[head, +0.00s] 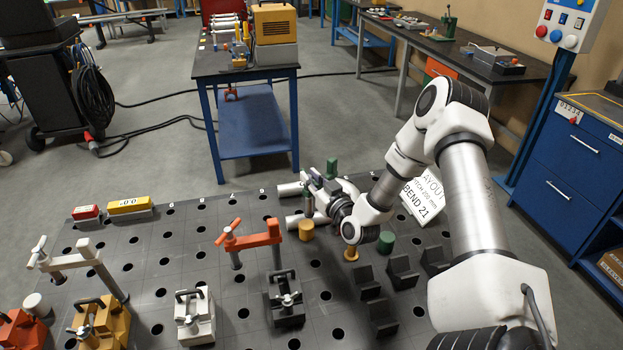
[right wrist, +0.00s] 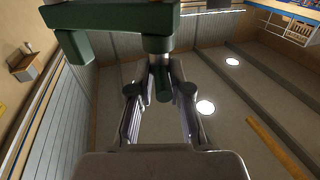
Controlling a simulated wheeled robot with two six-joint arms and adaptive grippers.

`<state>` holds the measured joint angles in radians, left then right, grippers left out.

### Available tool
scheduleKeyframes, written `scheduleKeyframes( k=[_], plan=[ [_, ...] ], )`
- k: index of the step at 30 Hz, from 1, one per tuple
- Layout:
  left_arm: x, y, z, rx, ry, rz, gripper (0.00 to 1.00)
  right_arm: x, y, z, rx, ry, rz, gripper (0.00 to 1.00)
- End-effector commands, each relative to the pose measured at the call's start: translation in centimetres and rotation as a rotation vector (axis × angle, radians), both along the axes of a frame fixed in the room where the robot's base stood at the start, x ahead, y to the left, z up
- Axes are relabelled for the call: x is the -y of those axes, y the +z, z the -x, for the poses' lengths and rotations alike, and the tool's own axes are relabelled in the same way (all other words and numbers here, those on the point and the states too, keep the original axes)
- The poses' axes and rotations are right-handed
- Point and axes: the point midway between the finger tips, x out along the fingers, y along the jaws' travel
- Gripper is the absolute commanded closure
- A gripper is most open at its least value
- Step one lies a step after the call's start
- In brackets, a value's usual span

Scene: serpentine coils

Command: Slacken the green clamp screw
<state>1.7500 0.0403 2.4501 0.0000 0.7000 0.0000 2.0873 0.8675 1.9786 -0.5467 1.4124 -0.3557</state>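The green clamp shows close up in the right wrist view. Its thick green arm (right wrist: 110,15) crosses the top, and a green screw (right wrist: 163,80) hangs from the arm's right end. My right gripper (right wrist: 157,78) has a finger on each side of the screw, close against it; the tips are partly hidden. In the head view my right gripper (head: 316,186) is at the far edge of the perforated table, and a small green part (head: 332,167) stands just behind it. The rest of the clamp is mostly hidden there by my gripper. My left gripper is not in view.
An orange clamp (head: 252,238) stands left of my right arm on the perforated table (head: 190,222). Black V-blocks (head: 402,270), a green cylinder (head: 386,241) and a yellow cylinder (head: 306,230) stand near my wrist. A white sign (head: 424,197) is behind my arm.

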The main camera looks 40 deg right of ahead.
Motion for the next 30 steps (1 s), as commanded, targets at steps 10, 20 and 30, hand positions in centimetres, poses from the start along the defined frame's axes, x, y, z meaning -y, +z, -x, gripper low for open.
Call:
scheduleKeyframes(
  k=[10,20,30],
  plan=[
    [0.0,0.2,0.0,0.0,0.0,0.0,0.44,0.0,-0.2,0.1,-0.007,0.017,-0.001,1.0],
    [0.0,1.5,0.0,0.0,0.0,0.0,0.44,0.2,0.0,0.2,-0.009,0.155,-0.001,1.0],
    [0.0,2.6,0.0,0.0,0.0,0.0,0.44,0.7,-0.4,0.1,-0.013,0.45,0.004,1.0]
  ],
)
